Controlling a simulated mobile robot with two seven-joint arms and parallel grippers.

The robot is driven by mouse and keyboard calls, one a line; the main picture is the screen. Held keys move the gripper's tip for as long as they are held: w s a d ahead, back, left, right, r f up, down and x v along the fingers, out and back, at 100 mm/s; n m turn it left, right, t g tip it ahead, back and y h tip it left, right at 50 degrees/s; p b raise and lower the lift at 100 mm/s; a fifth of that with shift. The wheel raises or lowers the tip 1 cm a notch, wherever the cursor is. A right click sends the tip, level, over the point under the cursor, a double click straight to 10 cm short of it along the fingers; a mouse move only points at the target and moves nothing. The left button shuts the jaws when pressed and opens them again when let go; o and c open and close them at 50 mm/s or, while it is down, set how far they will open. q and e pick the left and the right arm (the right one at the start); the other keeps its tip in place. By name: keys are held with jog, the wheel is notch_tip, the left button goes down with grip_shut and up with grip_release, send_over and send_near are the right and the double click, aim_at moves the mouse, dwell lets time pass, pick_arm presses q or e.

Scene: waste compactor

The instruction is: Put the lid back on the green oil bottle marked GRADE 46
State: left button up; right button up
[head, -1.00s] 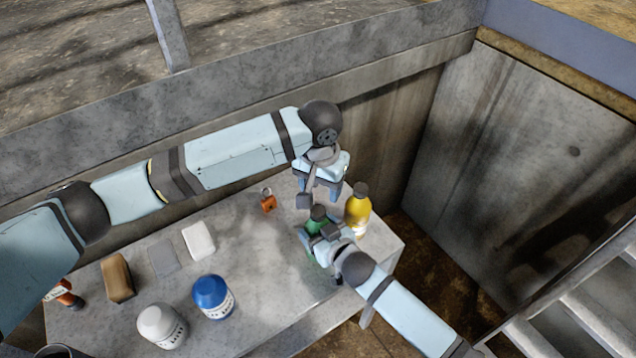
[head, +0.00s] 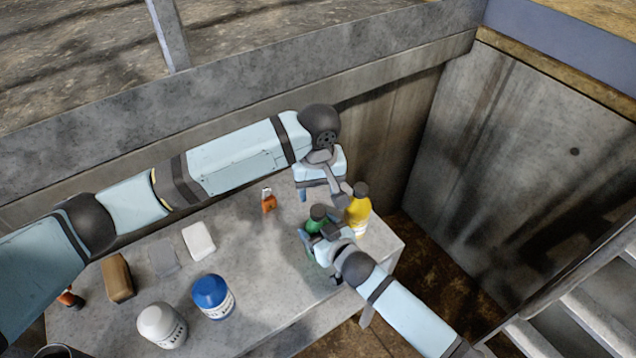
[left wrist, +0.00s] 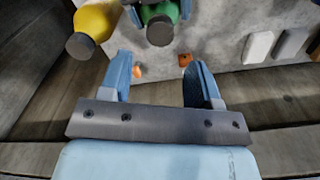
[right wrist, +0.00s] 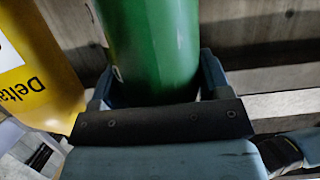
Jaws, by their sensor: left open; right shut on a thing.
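The green bottle (head: 314,224) stands near the right end of the table. A dark cap (head: 319,211) shows on its top; it also shows in the left wrist view (left wrist: 160,30). I cannot tell how firmly the cap sits, and no GRADE 46 marking is readable. My right gripper (head: 321,241) is shut around the green bottle's body, which fills the space between its fingers in the right wrist view (right wrist: 150,45). My left gripper (head: 322,196) is open and empty, above and behind the bottle, with the cap beyond its fingertips in the left wrist view.
A yellow bottle (head: 357,212) with a dark cap stands close to the right of the green one. An orange padlock (head: 268,203) lies to the left. White (head: 161,325) and blue (head: 212,296) bottles, a brown block (head: 117,278) and pale blocks occupy the table's left half.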

aim_at(318, 210)
pick_arm(q)
notch_tip(318, 210, down, 7)
jog(key=shift+r, duration=0.1)
dwell(0.4)
jog(key=c, duration=0.9)
jog(key=m, duration=0.4)
jog(key=shift+m, duration=0.4)
jog(key=shift+c, duration=0.2)
jog(key=m, duration=0.6)
jog(key=shift+m, duration=0.3)
jog(key=m, duration=0.6)
jog(key=shift+m, duration=0.3)
jog(key=m, duration=0.6)
jog(key=shift+m, duration=0.4)
jog(key=o, duration=1.1)
